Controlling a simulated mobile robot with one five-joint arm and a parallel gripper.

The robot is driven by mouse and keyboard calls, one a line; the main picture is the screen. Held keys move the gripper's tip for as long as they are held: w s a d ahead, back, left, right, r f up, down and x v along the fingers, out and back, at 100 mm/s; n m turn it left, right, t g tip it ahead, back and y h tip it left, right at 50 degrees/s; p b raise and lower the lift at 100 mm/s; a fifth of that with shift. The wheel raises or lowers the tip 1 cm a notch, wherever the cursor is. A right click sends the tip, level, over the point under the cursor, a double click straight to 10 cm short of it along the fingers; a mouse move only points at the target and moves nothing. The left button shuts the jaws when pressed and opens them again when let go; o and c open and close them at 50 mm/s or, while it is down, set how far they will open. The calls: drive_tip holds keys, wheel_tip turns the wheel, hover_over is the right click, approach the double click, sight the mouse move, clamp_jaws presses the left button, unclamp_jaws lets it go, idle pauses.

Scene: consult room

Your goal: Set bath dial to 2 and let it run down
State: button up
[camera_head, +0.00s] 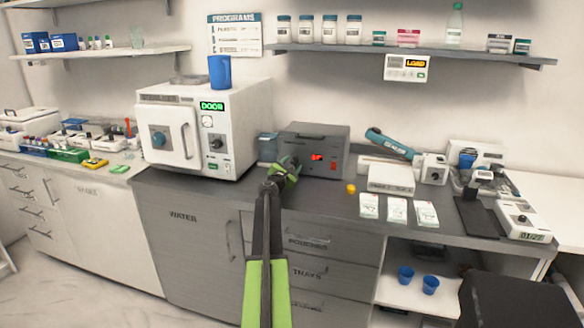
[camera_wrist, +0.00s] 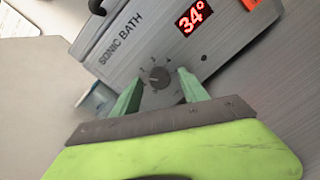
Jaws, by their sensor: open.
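The sonic bath (camera_head: 330,148) is a grey box on the dark counter, with a red lit display on its front. In the wrist view the bath's front panel (camera_wrist: 140,52) reads "SONIC BATH" and its display shows 34°. The bath dial (camera_wrist: 159,77) is a small dark round knob with numbers around it; its exact setting is too small to read surely. My gripper (camera_wrist: 160,88) is open, with one green finger on each side of the dial; contact cannot be told. In the head view my gripper (camera_head: 284,170) is at the bath's left front and hides the dial.
A white steriliser (camera_head: 205,125) with a "DOOR" display stands left of the bath, a blue cup (camera_head: 219,72) on top. A yellow ball (camera_head: 351,188) and white packets (camera_head: 397,209) lie right of my gripper. A timer box (camera_head: 523,220) stands at the right.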

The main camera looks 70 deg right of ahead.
drive_tip(key=shift+c, duration=0.4)
clamp_jaws()
drive_tip(key=shift+m, duration=0.8)
drive_tip(key=shift+o, duration=0.4)
unclamp_jaws()
